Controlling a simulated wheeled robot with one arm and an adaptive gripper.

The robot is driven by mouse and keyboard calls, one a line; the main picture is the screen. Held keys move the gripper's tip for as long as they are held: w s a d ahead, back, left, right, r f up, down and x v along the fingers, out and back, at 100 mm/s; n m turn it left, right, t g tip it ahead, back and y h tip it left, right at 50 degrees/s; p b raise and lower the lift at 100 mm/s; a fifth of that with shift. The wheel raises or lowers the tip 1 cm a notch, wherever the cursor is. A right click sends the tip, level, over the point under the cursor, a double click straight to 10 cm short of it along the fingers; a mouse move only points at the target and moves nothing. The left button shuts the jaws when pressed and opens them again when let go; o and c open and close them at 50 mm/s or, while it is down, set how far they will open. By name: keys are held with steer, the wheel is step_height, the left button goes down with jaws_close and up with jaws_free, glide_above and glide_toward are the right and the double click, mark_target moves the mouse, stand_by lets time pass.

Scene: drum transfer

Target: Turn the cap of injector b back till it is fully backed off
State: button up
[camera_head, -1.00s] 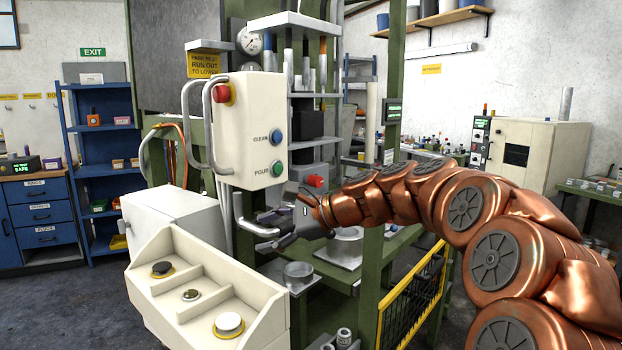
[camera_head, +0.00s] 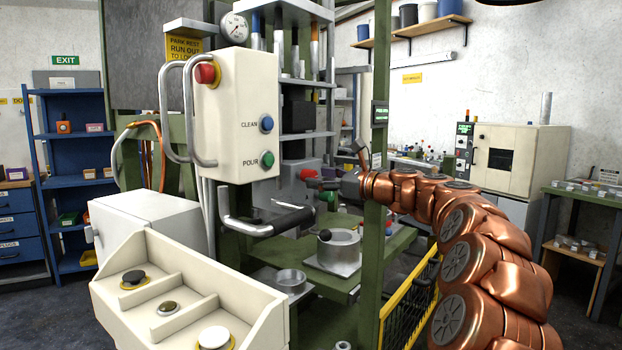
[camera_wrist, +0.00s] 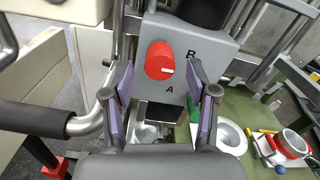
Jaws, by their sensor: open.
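In the wrist view, a round red knob (camera_wrist: 159,60) with a white mark sits on a grey box (camera_wrist: 181,84) lettered A and B. The red knob (camera_head: 307,174) also shows in the head view, partly behind my gripper. My gripper (camera_wrist: 160,80) is open and empty; its two fingers lie on either side of the knob in the wrist picture, apparently short of it. In the head view my gripper (camera_head: 318,184) is small and beside the grey box. No label naming injector b is readable, so I cannot tell which part is its cap.
A cream panel (camera_head: 240,115) with red, blue and green buttons stands left of the box. A bar handle with a black grip (camera_head: 288,218) juts out below it. A green post (camera_head: 375,230) stands by my arm.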

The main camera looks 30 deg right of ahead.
mark_target(314, 176)
steer(key=shift+x, duration=1.7)
steer(key=shift+c, duration=0.3)
jaws_close()
steer(key=shift+r, duration=0.1)
